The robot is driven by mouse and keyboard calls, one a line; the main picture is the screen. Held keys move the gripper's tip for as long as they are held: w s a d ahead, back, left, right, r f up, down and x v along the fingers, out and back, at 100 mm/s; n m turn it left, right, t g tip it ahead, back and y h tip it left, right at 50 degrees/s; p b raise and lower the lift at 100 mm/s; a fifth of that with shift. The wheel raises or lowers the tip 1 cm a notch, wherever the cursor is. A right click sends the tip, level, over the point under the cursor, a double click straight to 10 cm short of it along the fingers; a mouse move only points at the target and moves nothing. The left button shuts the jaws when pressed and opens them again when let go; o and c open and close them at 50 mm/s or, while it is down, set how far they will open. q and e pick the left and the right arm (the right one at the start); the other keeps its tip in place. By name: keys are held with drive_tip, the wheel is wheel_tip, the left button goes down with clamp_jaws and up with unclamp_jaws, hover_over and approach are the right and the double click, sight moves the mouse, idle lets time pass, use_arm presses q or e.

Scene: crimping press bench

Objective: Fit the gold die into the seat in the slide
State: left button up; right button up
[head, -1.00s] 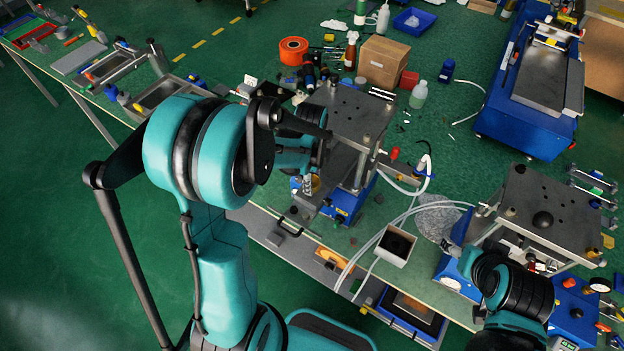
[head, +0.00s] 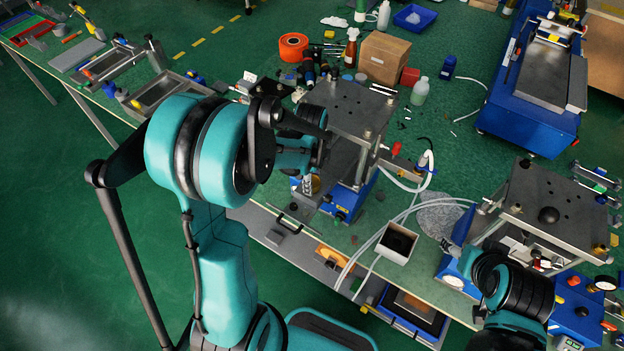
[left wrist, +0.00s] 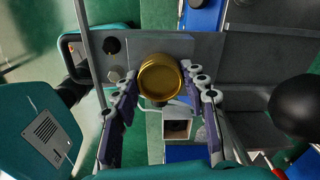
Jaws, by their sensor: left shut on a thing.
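The gold die (left wrist: 160,78) is a round, cup-like piece between the two fingers of my left gripper (left wrist: 160,88) in the left wrist view. The fingers are shut on it. In the head view my left gripper (head: 308,184) is at the front of the middle press, with a bit of the gold die (head: 315,184) showing. The grey metal slide (left wrist: 205,48) lies behind and under the die in the left wrist view. The seat cannot be made out, and I cannot tell whether die and slide touch. My right arm is at the right press; its fingers are not clear.
The middle press's top plate (head: 350,105) and posts stand close beside my left gripper. A black ball knob (left wrist: 297,105) is at the right in the left wrist view. An open white box (head: 397,243) and pale hoses lie between the presses.

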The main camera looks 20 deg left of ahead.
use_arm(q)
drive_tip(key=shift+f, duration=0.15)
drive_tip(key=o, duration=1.2)
wheel_tip(320, 180, up, 12)
drive_tip(key=shift+r, duration=0.1)
